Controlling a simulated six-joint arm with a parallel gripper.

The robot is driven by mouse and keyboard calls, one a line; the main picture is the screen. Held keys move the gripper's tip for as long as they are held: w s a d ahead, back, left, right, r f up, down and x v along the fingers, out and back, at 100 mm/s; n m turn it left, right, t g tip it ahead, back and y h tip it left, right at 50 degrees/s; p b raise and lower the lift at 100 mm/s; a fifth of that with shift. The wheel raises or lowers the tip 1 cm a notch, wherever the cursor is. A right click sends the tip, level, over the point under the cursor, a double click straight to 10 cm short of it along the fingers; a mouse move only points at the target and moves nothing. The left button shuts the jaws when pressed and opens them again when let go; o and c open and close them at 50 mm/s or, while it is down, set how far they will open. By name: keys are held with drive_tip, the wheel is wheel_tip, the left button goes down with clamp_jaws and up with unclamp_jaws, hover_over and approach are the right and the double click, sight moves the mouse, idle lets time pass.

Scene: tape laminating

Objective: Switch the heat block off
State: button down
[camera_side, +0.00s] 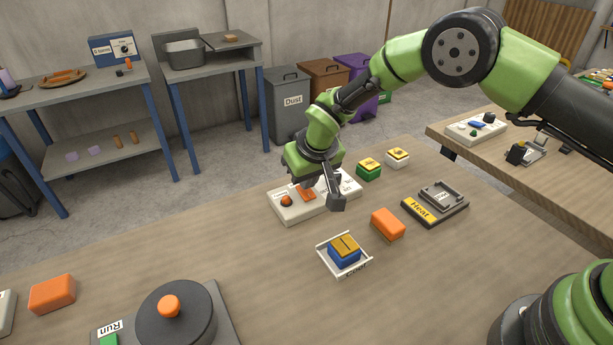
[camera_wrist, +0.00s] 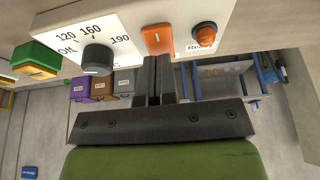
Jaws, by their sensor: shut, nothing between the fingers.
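The white control box (camera_side: 290,212) stands on the bench at centre. It also shows at the top of the wrist view (camera_wrist: 265,8), with an orange rocker switch (camera_wrist: 158,39), a dark dial knob (camera_wrist: 97,58) and an orange lamp (camera_wrist: 204,36) labelled Ready. The scale reads Off, 120, 160 and 190; I cannot make out the knob's setting. The dark heat block (camera_side: 436,204), marked Heat, lies to the right with an empty-looking recess. My gripper (camera_side: 337,202) is shut and empty at the box. In the wrist view its fingertips (camera_wrist: 159,60) appear just below the rocker; contact is unclear.
A blue block with a gold top (camera_side: 344,251) sits in the white Cool tray (camera_side: 345,272). An orange block (camera_side: 387,224) lies between tray and heat block. Green (camera_side: 368,170) and white (camera_side: 397,158) gold-topped blocks stand behind.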

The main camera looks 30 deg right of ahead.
drive_tip(key=shift+f, duration=0.1)
drive_tip(key=shift+w+f, duration=0.35)
drive_tip(key=shift+f, duration=0.15)
drive_tip(key=shift+s, duration=0.1)
drive_tip(key=shift+s+f, duration=0.1)
drive_tip(key=shift+s, duration=0.8)
